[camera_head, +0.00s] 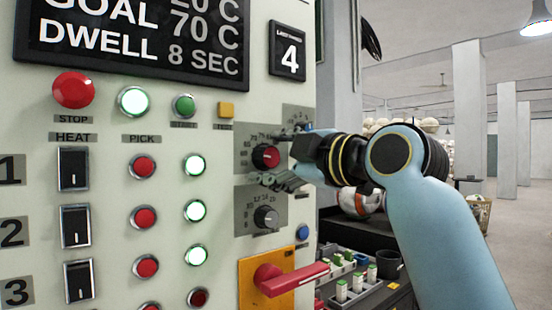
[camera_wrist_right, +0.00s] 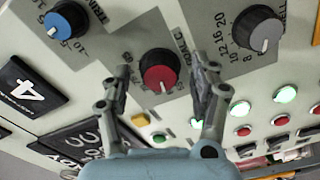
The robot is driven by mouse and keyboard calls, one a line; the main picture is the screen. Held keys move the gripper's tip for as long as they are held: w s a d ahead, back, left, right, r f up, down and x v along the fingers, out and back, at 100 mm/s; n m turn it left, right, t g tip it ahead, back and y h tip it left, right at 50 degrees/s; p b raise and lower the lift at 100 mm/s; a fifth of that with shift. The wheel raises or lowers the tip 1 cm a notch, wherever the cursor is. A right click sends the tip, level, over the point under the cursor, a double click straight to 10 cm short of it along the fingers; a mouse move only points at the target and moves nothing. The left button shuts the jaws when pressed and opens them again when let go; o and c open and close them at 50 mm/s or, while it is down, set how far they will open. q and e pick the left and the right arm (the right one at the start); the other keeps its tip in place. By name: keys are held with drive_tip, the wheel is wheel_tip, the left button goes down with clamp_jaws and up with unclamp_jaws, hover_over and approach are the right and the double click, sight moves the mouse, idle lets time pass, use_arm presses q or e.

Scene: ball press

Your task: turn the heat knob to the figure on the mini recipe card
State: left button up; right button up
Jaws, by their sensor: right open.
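A red-capped knob (camera_head: 265,157) with a black rim sits on a grey scale plate on the pale panel; it also shows in the wrist view (camera_wrist_right: 159,77). Its pointer line faces down in the wrist view. My right gripper (camera_head: 279,159) is open in front of it, with one finger on each side. In the wrist view the open fingers (camera_wrist_right: 161,75) show gaps to the knob. A black board (camera_head: 130,40) above reads GOAL 70 C and DWELL 8 SEC; its top is cut off. My left gripper is out of view.
A grey knob (camera_head: 266,217) sits below the red one. A blue knob (camera_wrist_right: 66,20) shows in the wrist view. A red lever (camera_head: 290,279) on an orange plate juts out lower down. Lit buttons and black switches fill the panel's left. Open floor lies right.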

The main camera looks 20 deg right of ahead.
drive_tip(key=v, duration=0.7)
drive_tip(key=shift+s, duration=0.2)
drive_tip(key=shift+d, duration=0.1)
